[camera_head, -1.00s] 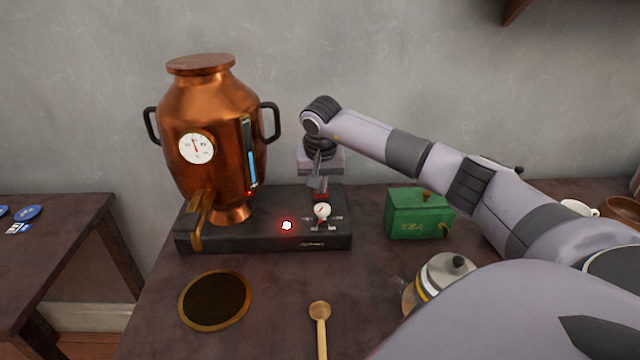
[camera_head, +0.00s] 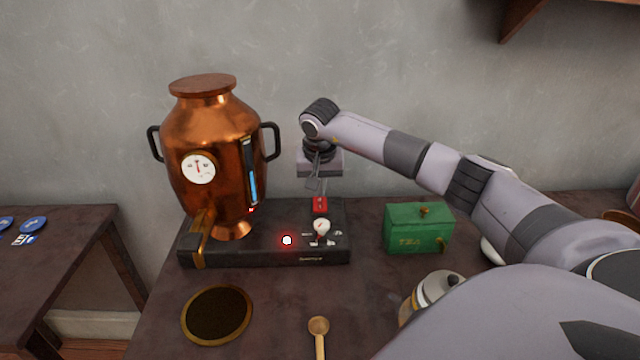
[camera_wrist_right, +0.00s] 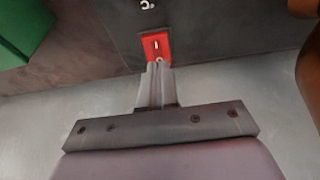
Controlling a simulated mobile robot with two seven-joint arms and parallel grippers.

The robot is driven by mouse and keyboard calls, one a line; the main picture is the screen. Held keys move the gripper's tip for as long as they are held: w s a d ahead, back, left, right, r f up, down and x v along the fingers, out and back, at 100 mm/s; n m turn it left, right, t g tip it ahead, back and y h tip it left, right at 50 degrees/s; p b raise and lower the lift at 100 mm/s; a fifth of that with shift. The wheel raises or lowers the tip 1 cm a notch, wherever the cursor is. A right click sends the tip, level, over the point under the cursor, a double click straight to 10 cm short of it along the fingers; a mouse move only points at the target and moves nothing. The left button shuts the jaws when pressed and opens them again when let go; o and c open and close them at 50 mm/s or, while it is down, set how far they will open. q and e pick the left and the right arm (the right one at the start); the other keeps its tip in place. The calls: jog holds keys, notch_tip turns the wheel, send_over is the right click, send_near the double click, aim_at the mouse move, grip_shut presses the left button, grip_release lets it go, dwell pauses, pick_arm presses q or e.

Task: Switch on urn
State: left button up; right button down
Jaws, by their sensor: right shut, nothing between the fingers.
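The copper urn (camera_head: 205,150) stands on a black base (camera_head: 270,245) at the left of the table, with a white dial on its front. A red switch (camera_head: 320,206) sits on the base's right part, behind a small white dial knob (camera_head: 321,227). A round light (camera_head: 287,240) on the base glows with a red halo. My right gripper (camera_head: 315,184) is shut and empty, pointing down just above the red switch. In the right wrist view, its fingertips (camera_wrist_right: 158,66) overlap the near edge of the red switch (camera_wrist_right: 154,46); contact cannot be told. My left gripper is out of view.
A green tea box (camera_head: 419,228) stands right of the base. A glass jar with a metal lid (camera_head: 436,286) is partly hidden by my arm. A wooden spoon (camera_head: 319,335) and a round dark dish (camera_head: 217,315) lie in front. A side table (camera_head: 50,260) stands left.

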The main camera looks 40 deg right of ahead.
notch_tip(320, 180, up, 2)
jog(key=shift+p, duration=0.5)
jog(key=shift+s+a+r, duration=0.2)
jog(key=shift+s+r, duration=0.05)
jog(key=shift+r, duration=0.1)
jog(key=s+a+r, duration=0.3)
jog(key=r, duration=0.4)
jog(key=shift+s+r, duration=0.25)
jog(key=shift+s, duration=0.05)
